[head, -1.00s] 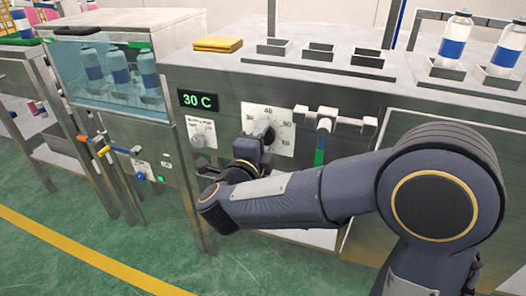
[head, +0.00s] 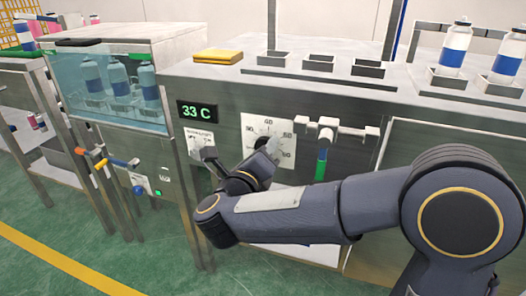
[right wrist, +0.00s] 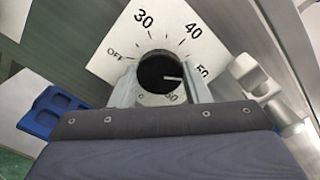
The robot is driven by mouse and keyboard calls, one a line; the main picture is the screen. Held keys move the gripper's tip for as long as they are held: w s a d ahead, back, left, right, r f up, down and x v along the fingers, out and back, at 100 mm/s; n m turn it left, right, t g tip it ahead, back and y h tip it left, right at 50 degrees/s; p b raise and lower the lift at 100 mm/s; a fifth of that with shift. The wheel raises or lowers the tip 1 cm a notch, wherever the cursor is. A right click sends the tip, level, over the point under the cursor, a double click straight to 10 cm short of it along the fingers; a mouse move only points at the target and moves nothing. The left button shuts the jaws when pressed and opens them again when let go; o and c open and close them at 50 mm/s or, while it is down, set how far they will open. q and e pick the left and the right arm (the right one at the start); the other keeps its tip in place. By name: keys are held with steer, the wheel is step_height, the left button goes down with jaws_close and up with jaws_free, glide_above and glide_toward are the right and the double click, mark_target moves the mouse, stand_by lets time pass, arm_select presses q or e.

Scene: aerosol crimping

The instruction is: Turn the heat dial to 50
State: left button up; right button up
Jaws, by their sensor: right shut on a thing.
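The heat dial is a black round knob (right wrist: 160,72) on a white scale plate (head: 268,128) on the metal cabinet's front. In the right wrist view the plate reads OFF, 30, 40, 50 and 60. The knob's white line points right, close to the 50 mark. My right gripper (head: 262,152) is shut on the knob, with one finger on each side of it; it also shows in the right wrist view (right wrist: 160,88). In the head view the gripper hides part of the knob. The green display (head: 197,111) reads 33 C. My left gripper is not in view.
A glass-fronted bath (head: 110,95) with bottles stands further left. A yellow cloth (head: 218,57) lies on top.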

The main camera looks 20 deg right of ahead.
steer(key=shift+m, duration=0.4)
steer(key=o, duration=1)
steer(key=shift+c, duration=0.2)
steer(key=p+v, duration=0.1)
steer(key=v, duration=0.6)
steer(key=shift+s+a+p, duration=0.25)
steer(key=shift+s+p, duration=0.1)
steer(key=shift+p, duration=0.05)
steer(key=shift+w, duration=0.1)
